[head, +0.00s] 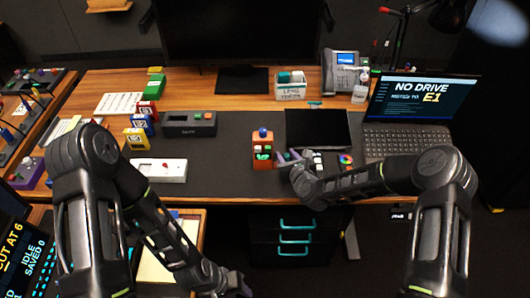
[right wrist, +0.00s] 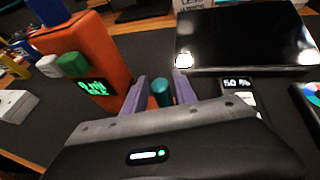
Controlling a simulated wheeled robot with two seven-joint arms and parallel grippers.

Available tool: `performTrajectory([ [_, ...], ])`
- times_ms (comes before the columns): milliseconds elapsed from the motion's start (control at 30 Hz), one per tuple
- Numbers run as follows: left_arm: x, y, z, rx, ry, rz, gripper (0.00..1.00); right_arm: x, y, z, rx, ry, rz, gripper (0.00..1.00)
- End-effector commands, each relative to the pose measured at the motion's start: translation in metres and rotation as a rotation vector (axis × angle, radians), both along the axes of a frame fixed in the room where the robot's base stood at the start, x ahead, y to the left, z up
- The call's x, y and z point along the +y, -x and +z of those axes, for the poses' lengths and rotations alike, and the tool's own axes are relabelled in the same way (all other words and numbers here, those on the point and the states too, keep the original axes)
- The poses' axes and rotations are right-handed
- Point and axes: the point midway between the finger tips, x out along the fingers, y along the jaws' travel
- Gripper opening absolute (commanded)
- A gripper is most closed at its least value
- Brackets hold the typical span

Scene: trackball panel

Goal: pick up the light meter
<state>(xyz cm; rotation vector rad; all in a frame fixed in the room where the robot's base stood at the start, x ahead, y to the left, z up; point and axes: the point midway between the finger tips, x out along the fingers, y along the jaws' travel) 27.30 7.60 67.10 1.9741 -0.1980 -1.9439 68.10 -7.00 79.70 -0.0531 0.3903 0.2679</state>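No object carries a readable light meter label, so I cannot tell for sure which it is. An upright orange box (head: 263,148) with a green-lit display and a blue knob on top stands on the dark mat; it fills the left of the right wrist view (right wrist: 95,60). My right gripper (head: 286,157) is just right of it, its purple fingers apart. In the right wrist view a small teal cylinder (right wrist: 160,92) shows between the fingers; contact is unclear. A small device with a "50 %" display (right wrist: 238,84) is partly hidden behind my gripper. My left gripper (head: 236,285) is low, below the desk's front edge, its fingers unclear.
A black tablet-like panel (head: 318,128) lies behind my right gripper, and a laptop (head: 420,105) stands right of it. A colour disc device (head: 345,159) is near my right wrist. A white box (head: 158,171) and grey device (head: 189,124) lie left. The mat between is clear.

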Motion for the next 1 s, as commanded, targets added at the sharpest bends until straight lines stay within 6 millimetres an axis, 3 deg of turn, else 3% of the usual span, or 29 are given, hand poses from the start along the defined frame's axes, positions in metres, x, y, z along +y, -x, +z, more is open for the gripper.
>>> performTrajectory([
  [233, -0.0001, 0.0000, 0.0000, 0.000, 0.000, 0.000, 0.36, 0.0000, 0.0001, 0.0002, 0.000, 0.000, 0.000, 0.33],
  [633, 0.0000, -0.0001, 0.0001, 0.000, 0.000, 0.000, 0.36, 0.0000, 0.0001, 0.0002, 0.000, 0.000, 0.000, 0.00],
  [1000, -0.0001, -0.0001, 0.0000, 0.000, 0.000, 0.000, 0.36, 0.0000, -0.0002, 0.0012, -0.001, 0.000, 0.000, 0.00],
])
